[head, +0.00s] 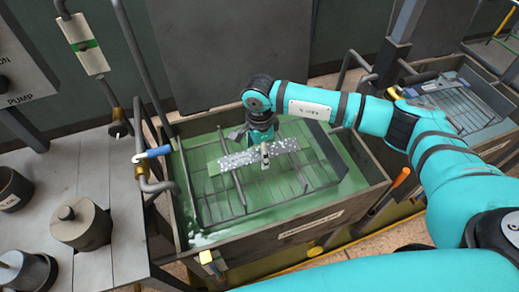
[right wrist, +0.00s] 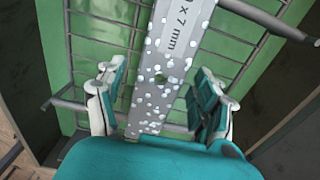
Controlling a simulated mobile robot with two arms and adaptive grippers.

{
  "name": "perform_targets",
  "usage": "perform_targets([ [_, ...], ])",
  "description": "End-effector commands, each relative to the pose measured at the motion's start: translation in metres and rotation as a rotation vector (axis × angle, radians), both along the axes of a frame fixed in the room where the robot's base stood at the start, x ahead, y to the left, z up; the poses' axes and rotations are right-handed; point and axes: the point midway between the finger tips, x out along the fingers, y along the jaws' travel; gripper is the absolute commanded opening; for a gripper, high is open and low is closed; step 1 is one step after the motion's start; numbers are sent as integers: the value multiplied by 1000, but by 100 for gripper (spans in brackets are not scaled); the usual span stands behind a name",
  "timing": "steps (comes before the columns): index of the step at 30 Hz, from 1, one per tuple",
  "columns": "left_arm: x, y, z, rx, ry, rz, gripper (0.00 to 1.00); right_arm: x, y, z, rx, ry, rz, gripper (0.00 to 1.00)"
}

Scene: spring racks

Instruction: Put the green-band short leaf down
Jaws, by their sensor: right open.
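The leaf (head: 240,157) is a grey strip covered in pale specks, with a small label near its middle. It lies across the wire rack (head: 243,198) in the green-lined tank (head: 300,228). No green band can be made out clearly on it. In the right wrist view the leaf (right wrist: 160,85) runs up between the fingers, its printed label ending in "7 mm". My right gripper (head: 260,137) is over the leaf's far side. Its fingers (right wrist: 155,95) stand open on either side of the leaf, with a gap at each side. My left gripper is not in view.
A second tank with a rack (head: 455,105) stands at the right. A bench (head: 120,240) with weights (head: 82,226) is at the left, beside pipes and a blue-handled valve (head: 152,153). The near tank's walls rise around the rack. An orange handle (head: 401,177) sticks up between tanks.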

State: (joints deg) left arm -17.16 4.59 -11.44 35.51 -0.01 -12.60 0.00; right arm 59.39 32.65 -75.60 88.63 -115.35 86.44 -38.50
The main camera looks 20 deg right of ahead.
Motion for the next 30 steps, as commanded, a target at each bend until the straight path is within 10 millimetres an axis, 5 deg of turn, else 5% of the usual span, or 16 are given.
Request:
perform_targets([
  [7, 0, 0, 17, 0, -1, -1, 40, 0, 0, 17, 1, 0, 0, 70],
  [21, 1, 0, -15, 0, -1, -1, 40, 1, 0, 110, 0, -4, 0, 70],
  [30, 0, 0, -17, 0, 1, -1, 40, 0, 0, 130, -1, 1, 0, 70],
])
